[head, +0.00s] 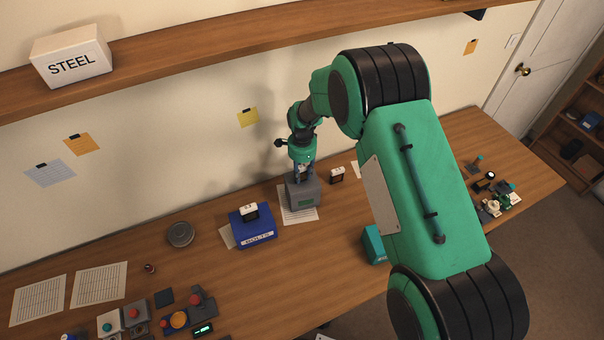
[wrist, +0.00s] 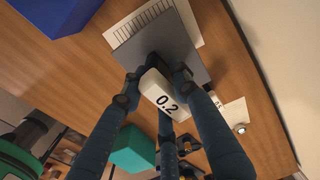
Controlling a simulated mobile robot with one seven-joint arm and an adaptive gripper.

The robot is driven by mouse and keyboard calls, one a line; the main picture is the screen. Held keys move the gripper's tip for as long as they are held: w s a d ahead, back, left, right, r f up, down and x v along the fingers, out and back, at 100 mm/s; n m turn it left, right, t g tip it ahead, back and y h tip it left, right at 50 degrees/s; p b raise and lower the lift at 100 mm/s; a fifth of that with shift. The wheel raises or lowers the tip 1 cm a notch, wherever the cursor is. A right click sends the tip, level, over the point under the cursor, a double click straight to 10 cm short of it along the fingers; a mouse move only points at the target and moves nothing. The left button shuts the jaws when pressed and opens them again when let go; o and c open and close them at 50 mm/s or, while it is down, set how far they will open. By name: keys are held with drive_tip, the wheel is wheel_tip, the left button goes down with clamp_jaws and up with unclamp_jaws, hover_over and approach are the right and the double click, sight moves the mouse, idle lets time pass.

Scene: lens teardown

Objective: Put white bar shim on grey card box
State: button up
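A white bar shim (wrist: 160,92) marked "0.2" is between the fingers of my gripper (wrist: 154,84) in the wrist view. The fingertips close in on it from both sides and appear to grip it. The grey card box (wrist: 188,42) is right beyond the fingertips; in the head view the grey box (head: 304,193) stands on the bench with my gripper (head: 302,174) directly over its top. The bar is at or just over the box's top; I cannot tell whether it touches. In the head view the fingers largely hide the bar.
A blue box (head: 255,234) labelled "BOLTS" with a small white-and-black piece on top stands left of the grey box. A teal box (head: 374,245) is nearer the front edge. Paper sheets lie under the boxes.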

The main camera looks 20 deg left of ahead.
drive_tip(key=shift+o, duration=0.8)
drive_tip(key=shift+r, duration=0.1)
drive_tip(key=shift+r, duration=0.15)
wheel_tip(320, 180, up, 12)
drive_tip(key=shift+f+b, duration=0.1)
drive_tip(key=shift+b, duration=0.35)
idle(0.4)
